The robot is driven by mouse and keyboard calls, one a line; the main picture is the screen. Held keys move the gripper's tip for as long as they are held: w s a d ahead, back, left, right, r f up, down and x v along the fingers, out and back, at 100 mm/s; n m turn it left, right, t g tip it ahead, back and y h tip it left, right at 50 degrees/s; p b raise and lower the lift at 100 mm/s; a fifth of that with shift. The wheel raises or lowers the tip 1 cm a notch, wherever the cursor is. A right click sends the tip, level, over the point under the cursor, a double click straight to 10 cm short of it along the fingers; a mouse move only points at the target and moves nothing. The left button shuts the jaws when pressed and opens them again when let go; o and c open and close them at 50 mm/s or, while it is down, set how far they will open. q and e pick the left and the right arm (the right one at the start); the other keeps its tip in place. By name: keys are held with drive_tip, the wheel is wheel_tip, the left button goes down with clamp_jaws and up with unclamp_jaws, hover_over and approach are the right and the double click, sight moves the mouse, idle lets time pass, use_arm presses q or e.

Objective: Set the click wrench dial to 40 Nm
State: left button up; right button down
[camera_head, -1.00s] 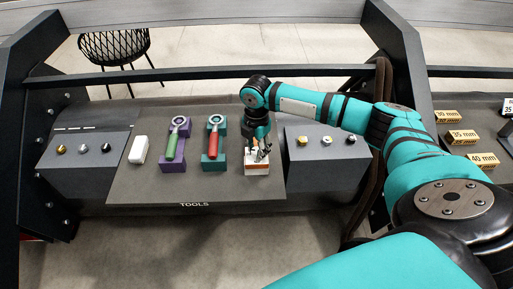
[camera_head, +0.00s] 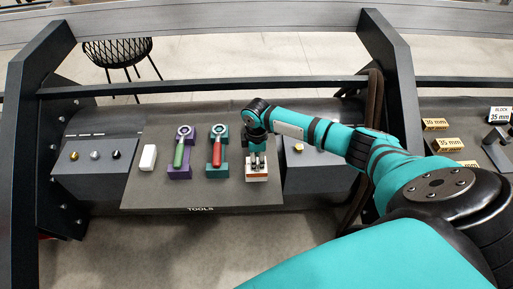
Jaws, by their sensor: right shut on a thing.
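My right gripper (camera_head: 257,165) points down over a small white and orange block (camera_head: 257,178) at the right of the grey tools board. Its fingers are closed on a small part at the top of this block; the fingers hide that part, and I cannot read any dial or number. A ratchet-like wrench with a green handle (camera_head: 179,156) lies on a purple holder (camera_head: 176,172). A similar one with a red handle (camera_head: 216,155) lies on a teal holder (camera_head: 214,170). Which one is the click wrench I cannot tell. My left gripper is out of view.
A white block (camera_head: 148,157) lies left of the holders. A grey box (camera_head: 96,181) with several small knobs stands at the left, another (camera_head: 312,178) at the right, partly behind my right arm.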

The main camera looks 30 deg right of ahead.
drive_tip(key=m+p, duration=0.1)
drive_tip(key=m, duration=0.1)
drive_tip(key=m+p, duration=0.1)
drive_tip(key=p, duration=0.1)
drive_tip(key=shift+r+m, duration=0.2)
drive_tip(key=shift+m, duration=0.2)
drive_tip(key=shift+f+m+p, duration=0.15)
drive_tip(key=shift+m+p, duration=0.95)
drive_tip(key=shift+m, duration=0.6)
drive_tip(key=c, duration=0.9)
unclamp_jaws()
drive_tip(key=shift+c, duration=0.2)
wheel_tip(320, 180, up, 12)
